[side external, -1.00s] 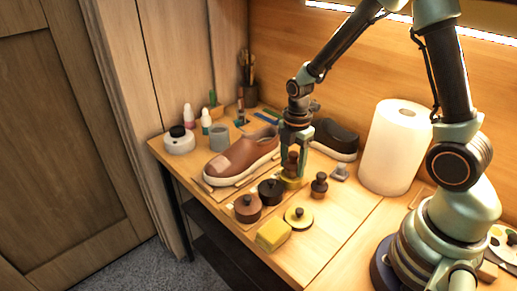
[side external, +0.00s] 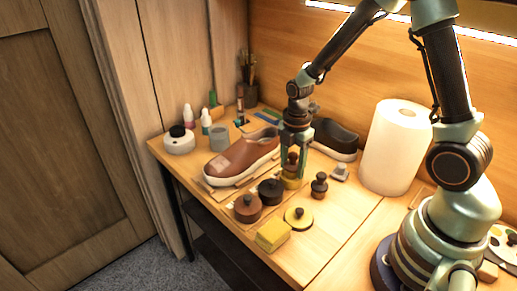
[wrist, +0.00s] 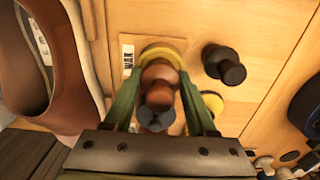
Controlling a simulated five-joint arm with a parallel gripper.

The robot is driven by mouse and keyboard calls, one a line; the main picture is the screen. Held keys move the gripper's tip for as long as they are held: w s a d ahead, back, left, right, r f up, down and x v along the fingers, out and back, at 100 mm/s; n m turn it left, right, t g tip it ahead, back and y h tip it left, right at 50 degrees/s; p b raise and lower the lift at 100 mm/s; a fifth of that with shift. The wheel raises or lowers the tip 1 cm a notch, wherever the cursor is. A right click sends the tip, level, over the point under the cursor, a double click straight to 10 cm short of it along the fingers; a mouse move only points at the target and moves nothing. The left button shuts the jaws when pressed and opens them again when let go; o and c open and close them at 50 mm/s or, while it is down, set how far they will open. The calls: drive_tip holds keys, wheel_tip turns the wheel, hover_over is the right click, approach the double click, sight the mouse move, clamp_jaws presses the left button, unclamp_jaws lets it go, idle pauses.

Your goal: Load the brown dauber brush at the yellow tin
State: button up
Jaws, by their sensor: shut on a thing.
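My gripper (side external: 294,172) points down and is shut on the brown dauber brush (wrist: 158,82), whose round brown handle shows between the green fingers in the wrist view. The brush also shows in the side view (side external: 291,159). It is upright, right at the yellow tin (side external: 291,184). The yellow tin's rim shows just behind the brush in the wrist view (wrist: 165,50). The brush's lower end is hidden by the handle and fingers, so I cannot tell whether it touches the tin's contents.
A second, dark dauber (side external: 319,185) stands just right of the tin. A black tin (side external: 270,191), a brown tin (side external: 248,208), a yellow knobbed lid (side external: 298,216) and a yellow block (side external: 273,235) lie in front. A brown sneaker (side external: 241,158) is on the left, a paper roll (side external: 394,150) on the right.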

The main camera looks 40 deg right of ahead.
sight(294, 154)
idle(0.3)
drive_tip(key=shift+r, duration=3.5)
drive_tip(key=m, duration=0.1)
drive_tip(key=r+m, duration=0.1)
drive_tip(key=a+m, duration=0.1)
drive_tip(key=shift+s+r+m, duration=0.25)
drive_tip(key=shift+r+m, duration=0.1)
drive_tip(key=shift+m, duration=0.05)
wheel_tip(294, 154, up, 6)
drive_tip(key=s+a+m, duration=0.2)
drive_tip(key=m, duration=1.2)
drive_tip(key=shift+s+a+f, duration=0.2)
drive_tip(key=shift+s+a, duration=0.1)
drive_tip(key=shift+s, duration=0.1)
